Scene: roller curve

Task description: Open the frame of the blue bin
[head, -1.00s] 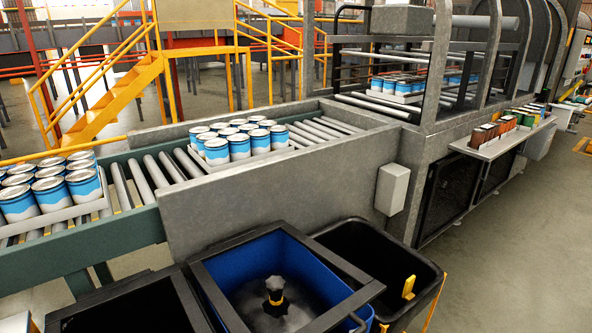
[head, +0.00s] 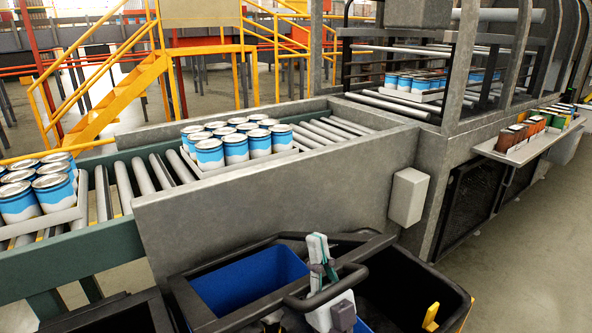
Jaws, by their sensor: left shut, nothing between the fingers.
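The blue bin (head: 245,281) stands at the bottom centre, in front of the conveyor's grey side wall. A dark frame (head: 190,303) runs around its top. A black curved handle bar (head: 350,276) crosses at the bin's right side. My left gripper (head: 318,242) is shut and empty, with its white and teal fingers pointing up beside this bar. I cannot tell whether they touch it. The gripper and its white body hide part of the bin's right edge. My right gripper is out of view.
A black bin (head: 395,300) with a yellow clip (head: 430,317) stands close on the right. Another dark bin (head: 115,316) is at the lower left. The grey wall (head: 270,205) rises behind them, with a white box (head: 408,196) on it. Free floor lies at the right.

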